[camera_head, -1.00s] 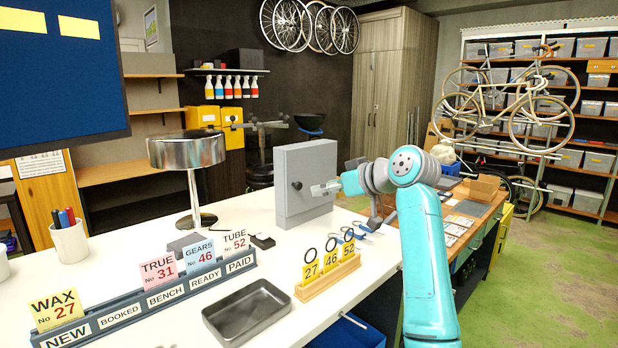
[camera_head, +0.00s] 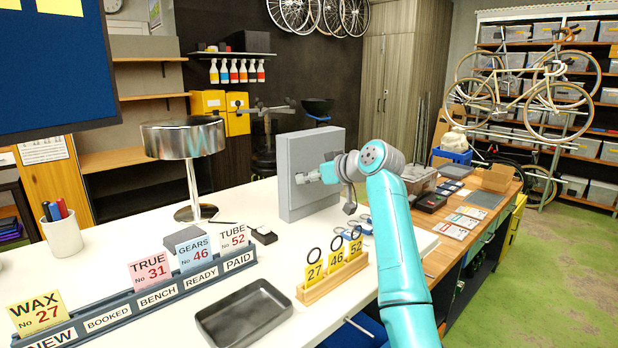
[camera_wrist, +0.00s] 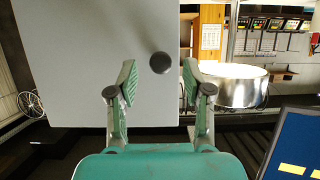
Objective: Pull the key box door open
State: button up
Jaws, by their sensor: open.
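The grey key box (camera_head: 300,200) stands upright on the white counter with its door shut. Its door also fills much of the wrist view (camera_wrist: 80,60). The round dark knob (camera_wrist: 160,62) shows in the wrist view, between and just beyond my fingertips. My gripper (camera_head: 305,177) is in front of the box door in the head view, and it hides the knob there. In the wrist view my gripper (camera_wrist: 158,72) is open, one finger on each side of the knob. I see no finger touching the knob; how far it is in depth I cannot tell.
A metal lamp (camera_head: 183,139) stands left of the box. A ticket rack (camera_head: 140,300), a black tray (camera_head: 243,315) and a wooden tag stand (camera_head: 335,277) are in front. The counter between lamp and box is mostly clear.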

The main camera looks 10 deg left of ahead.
jog(key=shift+w+a+f, duration=0.25)
jog(key=shift+w+a, duration=0.1)
jog(key=shift+a, duration=0.15)
grip_shut()
